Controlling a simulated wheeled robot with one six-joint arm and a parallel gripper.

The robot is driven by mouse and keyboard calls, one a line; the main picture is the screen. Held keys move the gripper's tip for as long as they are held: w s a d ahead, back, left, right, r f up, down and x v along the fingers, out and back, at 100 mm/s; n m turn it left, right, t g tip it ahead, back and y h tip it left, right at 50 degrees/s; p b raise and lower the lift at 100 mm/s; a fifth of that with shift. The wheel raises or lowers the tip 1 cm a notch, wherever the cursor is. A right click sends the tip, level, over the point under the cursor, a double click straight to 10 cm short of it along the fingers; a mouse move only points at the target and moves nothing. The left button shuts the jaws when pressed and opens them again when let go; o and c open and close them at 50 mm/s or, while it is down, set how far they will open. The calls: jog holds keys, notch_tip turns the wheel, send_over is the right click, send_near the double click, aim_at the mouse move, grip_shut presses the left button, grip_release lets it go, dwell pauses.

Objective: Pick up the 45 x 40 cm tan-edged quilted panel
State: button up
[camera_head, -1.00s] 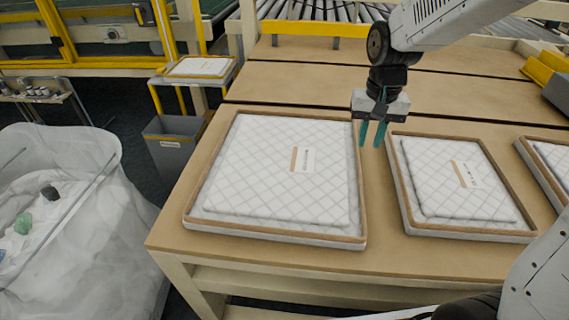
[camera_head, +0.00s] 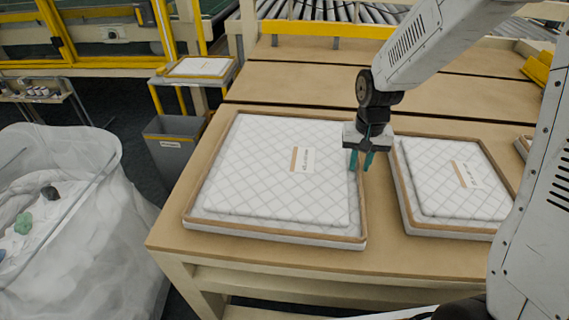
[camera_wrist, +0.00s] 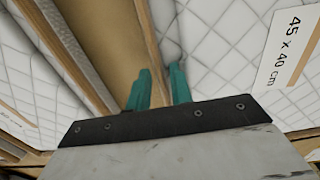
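The wrist view shows a white quilted panel (camera_wrist: 215,40) with a label (camera_wrist: 288,50) reading "45 x 40 cm". From the layout it appears to be the larger left panel (camera_head: 260,185) in the head view, where the labels are too small to read. It lies flat on the table with a tan edge all round. My gripper (camera_head: 361,165) is over its right edge. The teal fingers (camera_wrist: 158,80) are apart, with the tan edge seen between them and nothing clearly gripped. I cannot tell whether they touch it.
A smaller quilted panel (camera_head: 440,170) lies to the right, across a narrow strip of bare table (camera_head: 382,225). A third is mostly hidden by my arm. A grey bin (camera_head: 172,150) and a translucent bag (camera_head: 70,220) stand left of the table.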

grip_shut()
notch_tip(320, 180, up, 10)
dwell(0.5)
dwell(1.7)
